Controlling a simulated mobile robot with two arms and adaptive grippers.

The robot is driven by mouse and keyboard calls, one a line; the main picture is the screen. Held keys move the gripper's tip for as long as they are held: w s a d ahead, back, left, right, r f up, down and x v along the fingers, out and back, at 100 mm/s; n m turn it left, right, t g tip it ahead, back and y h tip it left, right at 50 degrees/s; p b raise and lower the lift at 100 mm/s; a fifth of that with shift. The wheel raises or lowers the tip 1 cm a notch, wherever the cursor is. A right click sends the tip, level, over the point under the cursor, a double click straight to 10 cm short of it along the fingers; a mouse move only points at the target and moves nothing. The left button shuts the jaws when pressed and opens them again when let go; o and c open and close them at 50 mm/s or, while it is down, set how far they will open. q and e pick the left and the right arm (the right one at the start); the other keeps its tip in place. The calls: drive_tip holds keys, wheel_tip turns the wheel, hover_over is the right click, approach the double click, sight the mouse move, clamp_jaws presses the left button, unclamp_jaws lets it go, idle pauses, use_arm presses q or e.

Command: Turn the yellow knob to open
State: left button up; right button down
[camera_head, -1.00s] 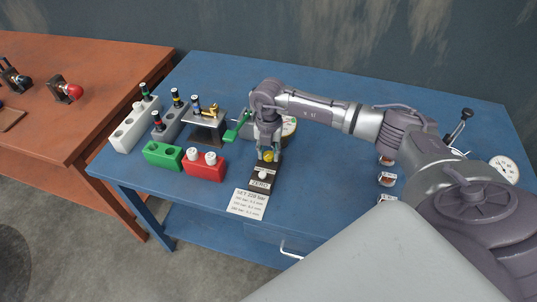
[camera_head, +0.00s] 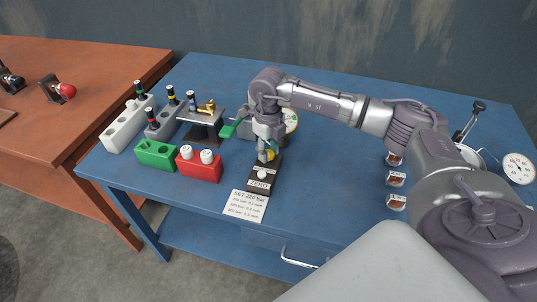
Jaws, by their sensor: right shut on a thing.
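The yellow knob (camera_head: 270,155) sits on a small black panel (camera_head: 264,171) marked ZERO, on the blue table. My right gripper (camera_head: 269,151) points down over the knob and is shut on it, with its fingers at the knob's sides. The fingers hide part of the knob, so its turn angle cannot be told. A white round button (camera_head: 262,173) is on the near part of the same panel. My left gripper is not in view.
A paper label (camera_head: 245,206) reading SET 220 bar lies in front. A green block (camera_head: 156,154), red block (camera_head: 199,166) and white holder (camera_head: 127,124) stand left. A round gauge (camera_head: 290,120) is partly hidden behind my gripper. Another gauge (camera_head: 518,167) stands right.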

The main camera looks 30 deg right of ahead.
sight(269, 153)
drive_tip(key=shift+n+b, duration=0.95)
drive_tip(key=shift+n, duration=0.95)
drive_tip(key=c, duration=0.8)
unclamp_jaws()
drive_tip(key=shift+o, duration=0.2)
wheel_tip(269, 153, up, 12)
